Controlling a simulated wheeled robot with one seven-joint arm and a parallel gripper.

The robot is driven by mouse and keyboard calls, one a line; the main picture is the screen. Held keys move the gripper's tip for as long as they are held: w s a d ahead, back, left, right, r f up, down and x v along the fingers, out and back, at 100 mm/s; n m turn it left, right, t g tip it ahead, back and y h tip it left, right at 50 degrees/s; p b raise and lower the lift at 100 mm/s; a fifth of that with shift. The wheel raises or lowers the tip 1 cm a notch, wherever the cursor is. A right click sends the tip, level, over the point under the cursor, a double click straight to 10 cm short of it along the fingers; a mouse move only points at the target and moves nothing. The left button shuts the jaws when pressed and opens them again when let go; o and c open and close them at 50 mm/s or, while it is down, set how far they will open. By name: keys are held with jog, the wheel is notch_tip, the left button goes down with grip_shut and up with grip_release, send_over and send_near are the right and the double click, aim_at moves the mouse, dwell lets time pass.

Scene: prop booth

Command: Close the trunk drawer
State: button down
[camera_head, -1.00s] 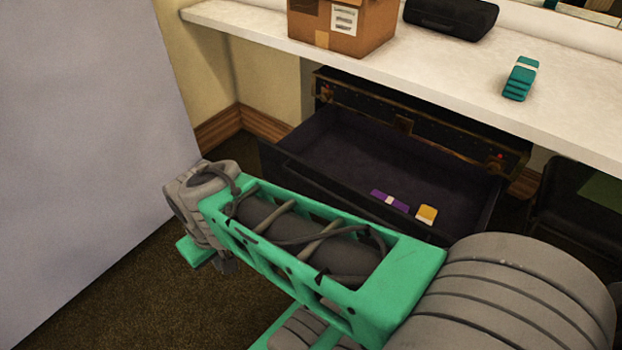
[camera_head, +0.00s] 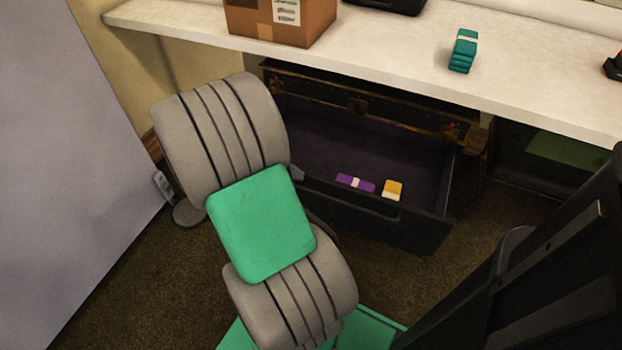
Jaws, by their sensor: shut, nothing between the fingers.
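The dark trunk (camera_head: 405,112) with brass-coloured trim lies under the white counter. Its drawer (camera_head: 412,229) is pulled out toward me, with a bar handle along the front. Inside lie a purple banded bundle (camera_head: 349,182) and a yellow banded bundle (camera_head: 393,187). My grey and green arm covers the left part of the drawer and its front. I cannot make out my gripper; the arm links hide that area, so any contact with the drawer cannot be seen.
The white counter (camera_head: 400,60) overhangs the trunk and carries a cardboard box (camera_head: 280,22) and a teal stack (camera_head: 463,50). A pale panel (camera_head: 70,150) stands at left. A black object (camera_head: 530,270) fills the lower right. Brown carpet (camera_head: 150,290) is bare at lower left.

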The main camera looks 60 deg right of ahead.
jog(key=b, duration=0.3)
send_near(324, 188)
jog(key=x, duration=0.3)
jog(key=shift+s+d+f, duration=0.1)
jog(key=shift+s+f, duration=0.1)
jog(key=shift+f, duration=0.2)
jog(key=shift+s+d+f, duration=0.2)
jog(key=shift+d+f, duration=0.1)
jog(key=shift+f, duration=0.1)
